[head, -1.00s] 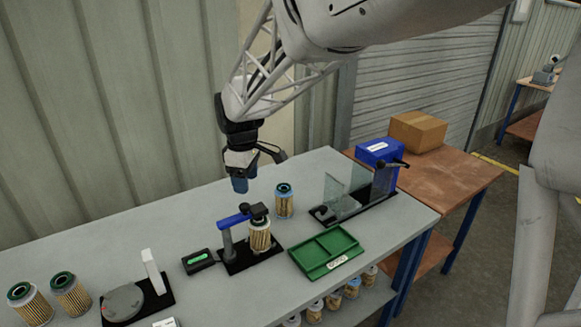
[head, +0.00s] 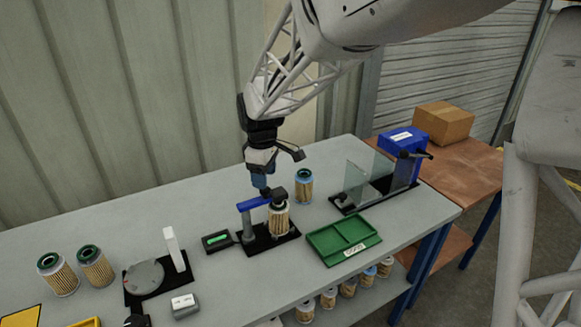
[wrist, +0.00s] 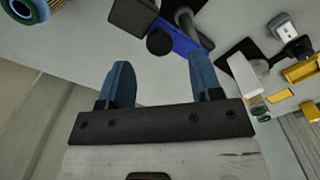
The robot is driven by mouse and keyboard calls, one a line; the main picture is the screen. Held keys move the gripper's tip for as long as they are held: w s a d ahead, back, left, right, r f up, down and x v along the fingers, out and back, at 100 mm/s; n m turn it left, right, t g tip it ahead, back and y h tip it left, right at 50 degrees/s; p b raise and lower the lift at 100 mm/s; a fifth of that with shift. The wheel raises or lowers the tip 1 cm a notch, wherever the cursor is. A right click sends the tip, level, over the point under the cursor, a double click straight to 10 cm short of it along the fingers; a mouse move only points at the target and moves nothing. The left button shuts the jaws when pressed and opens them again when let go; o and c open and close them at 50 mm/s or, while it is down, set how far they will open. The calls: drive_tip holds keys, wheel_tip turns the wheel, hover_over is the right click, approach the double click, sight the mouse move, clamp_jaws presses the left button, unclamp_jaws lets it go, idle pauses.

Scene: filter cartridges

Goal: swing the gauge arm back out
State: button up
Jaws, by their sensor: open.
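The gauge stands on a black base plate (head: 257,244) with a grey post (head: 247,225). Its blue gauge arm (head: 252,203) reaches from the post toward a filter cartridge (head: 279,221), with a black head over the cartridge's top. My gripper (head: 264,190) points down with blue fingers, just behind and above the gauge arm; I cannot tell whether they touch. In the wrist view my gripper (wrist: 160,75) is open, with nothing between its fingers. The blue gauge arm (wrist: 184,44) shows beyond the fingertips there.
A blue-topped cartridge (head: 304,186) stands close behind the gauge. A green tray (head: 318,254) lies to the right, and a clear-panelled stand (head: 368,182) is behind it. A small display box (head: 216,242) sits left of the gauge. A round-plate device (head: 145,276) is further left.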

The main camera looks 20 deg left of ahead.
sight(262, 196)
drive_tip(key=shift+f, duration=2.1)
clamp_jaws()
